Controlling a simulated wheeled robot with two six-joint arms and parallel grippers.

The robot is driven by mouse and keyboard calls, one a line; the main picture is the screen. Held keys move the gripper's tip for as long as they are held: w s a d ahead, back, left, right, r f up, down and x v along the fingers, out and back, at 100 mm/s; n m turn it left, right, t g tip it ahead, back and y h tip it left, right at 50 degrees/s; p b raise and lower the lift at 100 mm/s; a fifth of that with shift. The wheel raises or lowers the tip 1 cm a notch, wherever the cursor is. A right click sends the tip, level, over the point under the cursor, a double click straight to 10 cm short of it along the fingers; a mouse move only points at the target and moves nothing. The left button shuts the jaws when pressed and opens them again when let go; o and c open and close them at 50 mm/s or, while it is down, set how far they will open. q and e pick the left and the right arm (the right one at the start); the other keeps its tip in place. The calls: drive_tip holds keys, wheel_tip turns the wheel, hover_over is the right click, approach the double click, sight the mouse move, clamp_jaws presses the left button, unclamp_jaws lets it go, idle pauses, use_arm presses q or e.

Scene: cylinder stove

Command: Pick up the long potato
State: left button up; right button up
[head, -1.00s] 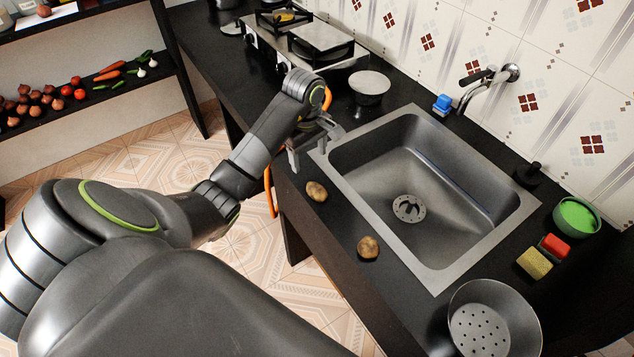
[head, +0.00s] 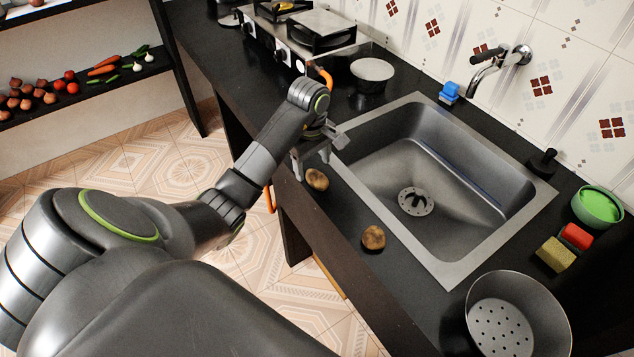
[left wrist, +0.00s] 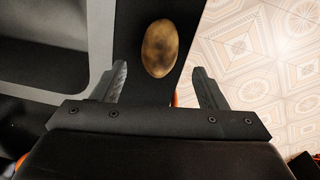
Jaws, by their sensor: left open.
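A brown, elongated potato (head: 317,179) lies on the black counter strip in front of the sink, close to my left gripper (head: 312,160). A second brown potato (head: 373,237), rounder in the head view, lies nearer to me on the same strip. My left gripper is open and empty above the counter. In the left wrist view the elongated potato (left wrist: 160,48) lies ahead of the two spread fingers (left wrist: 160,88), between their lines and a little left of centre. The fingers do not appear to touch it. My right gripper is out of view.
The steel sink (head: 440,262) is right beside the potatoes. The counter's front edge drops to the tiled floor (head: 290,290). A bowl (head: 370,75) and stove (head: 300,35) stand behind; a colander (head: 515,325), sponge (head: 555,254) and green bowl (head: 597,207) stand at right.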

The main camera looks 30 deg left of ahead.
sight(315, 172)
use_arm(q)
wheel_tip(315, 172, down, 3)
drive_tip(key=shift+w+d+f, duration=0.1)
drive_tip(key=shift+w+d, duration=0.05)
drive_tip(key=c, duration=1.1)
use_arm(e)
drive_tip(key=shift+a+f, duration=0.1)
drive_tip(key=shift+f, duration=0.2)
